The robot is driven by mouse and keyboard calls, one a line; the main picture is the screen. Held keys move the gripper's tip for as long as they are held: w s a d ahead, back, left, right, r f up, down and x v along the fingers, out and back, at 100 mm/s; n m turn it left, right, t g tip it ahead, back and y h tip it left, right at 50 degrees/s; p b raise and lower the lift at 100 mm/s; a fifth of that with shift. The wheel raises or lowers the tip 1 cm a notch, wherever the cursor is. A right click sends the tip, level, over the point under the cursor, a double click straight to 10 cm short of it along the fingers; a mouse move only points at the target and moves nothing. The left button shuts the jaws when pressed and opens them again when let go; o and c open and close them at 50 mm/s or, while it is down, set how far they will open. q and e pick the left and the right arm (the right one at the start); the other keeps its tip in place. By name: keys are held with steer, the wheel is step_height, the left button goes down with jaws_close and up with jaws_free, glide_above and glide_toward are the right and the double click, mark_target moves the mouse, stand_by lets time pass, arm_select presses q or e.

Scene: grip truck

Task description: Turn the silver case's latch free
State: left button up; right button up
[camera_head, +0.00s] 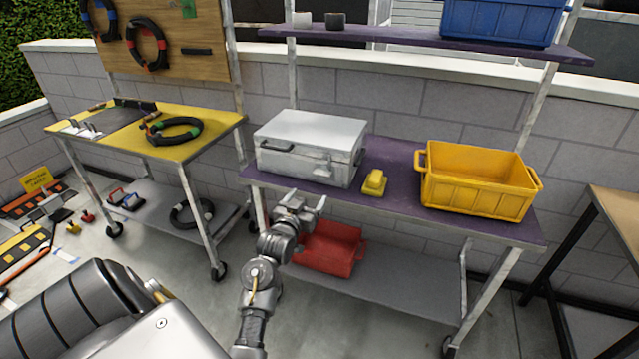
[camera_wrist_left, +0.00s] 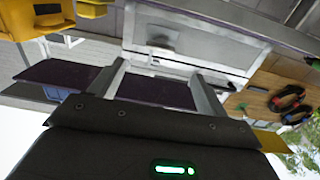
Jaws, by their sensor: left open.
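The silver case (camera_head: 310,132) sits closed on the purple shelf top, and it also fills the upper middle of the left wrist view (camera_wrist_left: 215,45). A small latch-like fitting (camera_head: 324,169) shows low on its front face near the right corner. My left gripper (camera_head: 308,200) is in front of and below the case's front face, apart from it. In the left wrist view its two fingers (camera_wrist_left: 157,68) are spread with nothing between them, pointing towards the case front. The exact turn of the latch is too small to tell. My right gripper is not in view.
A yellow block (camera_head: 374,183) lies right of the case, then a yellow crate (camera_head: 478,181). A red bin (camera_head: 330,248) stands on the lower shelf behind my arm. A yellow table (camera_head: 190,150) with a black-green ring is at left. An upper purple shelf (camera_head: 400,38) overhangs.

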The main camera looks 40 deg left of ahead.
mark_target(321, 176)
arm_select(q)
steer(key=x, duration=0.5)
steer(key=p+x, duration=0.1)
steer(key=x, duration=0.4)
steer(key=shift+w+a+r, duration=0.2)
steer(key=shift+w+a, duration=0.1)
steer(key=shift+c, duration=0.2)
steer(key=c, duration=0.9)
